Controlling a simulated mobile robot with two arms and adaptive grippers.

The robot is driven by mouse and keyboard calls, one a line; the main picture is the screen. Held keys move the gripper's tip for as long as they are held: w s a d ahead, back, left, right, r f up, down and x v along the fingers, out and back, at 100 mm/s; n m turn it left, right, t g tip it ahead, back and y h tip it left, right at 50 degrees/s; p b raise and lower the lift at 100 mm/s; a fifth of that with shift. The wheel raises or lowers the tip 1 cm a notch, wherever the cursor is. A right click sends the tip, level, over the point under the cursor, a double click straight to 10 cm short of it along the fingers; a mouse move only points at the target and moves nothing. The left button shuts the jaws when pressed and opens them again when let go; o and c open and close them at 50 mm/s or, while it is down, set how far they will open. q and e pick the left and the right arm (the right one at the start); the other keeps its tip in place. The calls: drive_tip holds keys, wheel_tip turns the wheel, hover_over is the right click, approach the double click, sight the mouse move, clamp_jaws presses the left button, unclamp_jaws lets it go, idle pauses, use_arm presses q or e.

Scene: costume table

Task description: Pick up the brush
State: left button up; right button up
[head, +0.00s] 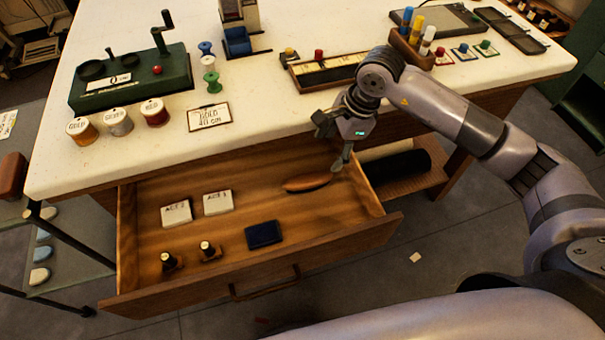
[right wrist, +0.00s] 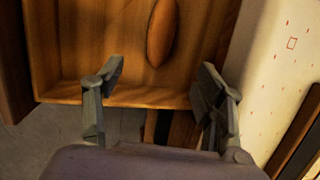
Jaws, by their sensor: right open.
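The brush (head: 307,182) is an oval, brown wooden piece lying in the right part of the open wooden drawer (head: 345,243). Only its smooth back shows; I cannot make out bristles. My right gripper (head: 334,146) is open and empty, above the drawer's right end near the table edge, up and to the right of the brush. In the right wrist view, the brush (right wrist: 161,32) lies beyond the open fingertips (right wrist: 160,78), roughly centred between them and apart from them. My left gripper is not in view.
The drawer also holds two labelled white blocks (head: 176,214), a dark blue pad (head: 263,234) and two small stamps (head: 207,250). The white tabletop (head: 270,110) above carries spools, a green machine (head: 130,80) and a pen holder (head: 410,52). The drawer's right wall is near my gripper.

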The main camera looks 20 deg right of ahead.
approach(310, 178)
drive_tip(key=shift+s+d+f+p, duration=0.15)
drive_tip(key=shift+s+f+p, duration=0.05)
drive_tip(key=shift+f+p, duration=0.3)
drive_tip(key=x, duration=0.3)
drive_tip(key=shift+w, duration=0.15)
drive_tip(key=shift+p+x, duration=0.3)
drive_tip(key=shift+x, duration=0.45)
drive_tip(key=x, duration=0.2)
drive_tip(key=p+x, duration=0.1)
drive_tip(key=shift+w+a+f, duration=0.15)
drive_tip(key=shift+a+f, duration=0.1)
drive_tip(key=shift+a, duration=0.2)
drive_tip(key=shift+f, duration=0.35)
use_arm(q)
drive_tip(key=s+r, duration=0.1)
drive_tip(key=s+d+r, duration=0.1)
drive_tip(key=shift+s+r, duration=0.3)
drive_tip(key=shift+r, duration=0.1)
use_arm(e)
drive_tip(key=shift+f, duration=0.15)
drive_tip(key=shift+c, duration=0.6)
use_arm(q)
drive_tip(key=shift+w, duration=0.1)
use_arm(e)
drive_tip(key=shift+w, duration=0.1)
drive_tip(key=c, duration=1.2)
